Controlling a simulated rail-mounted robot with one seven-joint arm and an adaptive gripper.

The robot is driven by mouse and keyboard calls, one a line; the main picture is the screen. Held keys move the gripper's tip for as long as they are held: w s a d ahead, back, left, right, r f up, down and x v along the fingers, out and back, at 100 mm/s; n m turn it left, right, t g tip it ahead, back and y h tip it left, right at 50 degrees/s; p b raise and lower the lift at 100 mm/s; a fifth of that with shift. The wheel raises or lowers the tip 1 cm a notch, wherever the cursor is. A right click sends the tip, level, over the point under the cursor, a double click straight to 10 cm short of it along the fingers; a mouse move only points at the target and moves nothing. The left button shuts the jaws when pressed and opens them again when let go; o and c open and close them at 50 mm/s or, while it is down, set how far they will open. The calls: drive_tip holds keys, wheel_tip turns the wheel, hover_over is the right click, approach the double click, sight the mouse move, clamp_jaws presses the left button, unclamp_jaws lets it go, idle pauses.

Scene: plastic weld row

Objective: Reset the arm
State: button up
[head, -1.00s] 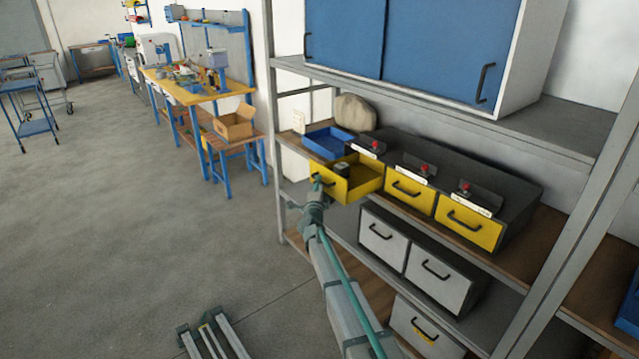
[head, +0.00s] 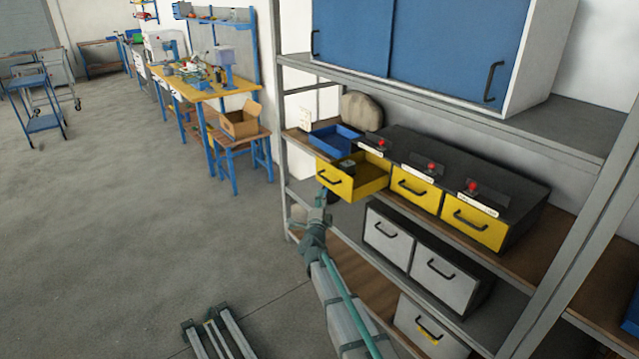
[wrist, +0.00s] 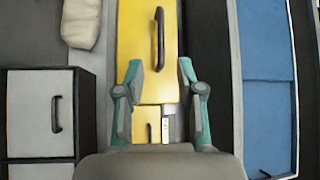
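My gripper (head: 324,197) is in front of and just below the leftmost yellow drawer (head: 349,178) in the head view. That drawer is pulled open and holds a small dark object (head: 347,164). In the wrist view my gripper (wrist: 157,70) has its two fingers spread apart with nothing between them. Beyond them are the yellow drawer front (wrist: 138,40) and its black handle (wrist: 159,38); the fingers appear apart from the handle.
Two closed yellow drawers (head: 473,228) sit right of the open one, with red buttons above. A blue bin (head: 335,138) stands behind it. White drawers (head: 389,237) are below. A shelf post (head: 279,120) rises at the left.

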drive_tip(key=s+a+f+n+g+y, duration=0.3)
drive_tip(key=a+f+n+y, duration=0.1)
drive_tip(key=f+n, duration=0.15)
drive_tip(key=s+a+f+n+g+y, duration=0.3)
drive_tip(key=s+f+n, duration=0.15)
drive_tip(key=f, duration=0.25)
drive_tip(key=s+d+f+n+g, duration=0.3)
drive_tip(key=s+f+g, duration=0.2)
drive_tip(key=s+f, duration=0.65)
drive_tip(key=s+d+f+n+g, duration=0.3)
drive_tip(key=s+f+g, duration=0.2)
drive_tip(key=s+f, duration=0.7)
drive_tip(key=s+d+f+g+h, duration=0.1)
drive_tip(key=s+d+f+g, duration=0.1)
drive_tip(key=s, duration=1.2)
drive_tip(key=s+d+f+n+g+h, duration=0.1)
drive_tip(key=s+d+g, duration=0.3)
drive_tip(key=s, duration=0.9)
drive_tip(key=s+d+f+n+g+h, duration=0.1)
drive_tip(key=s+d+f+g+h, duration=0.1)
drive_tip(key=s+d, duration=0.6)
drive_tip(key=s+f+g, duration=0.1)
drive_tip(key=s+g, duration=0.1)
drive_tip(key=s, duration=0.4)
drive_tip(key=shift+s+f, duration=0.35)
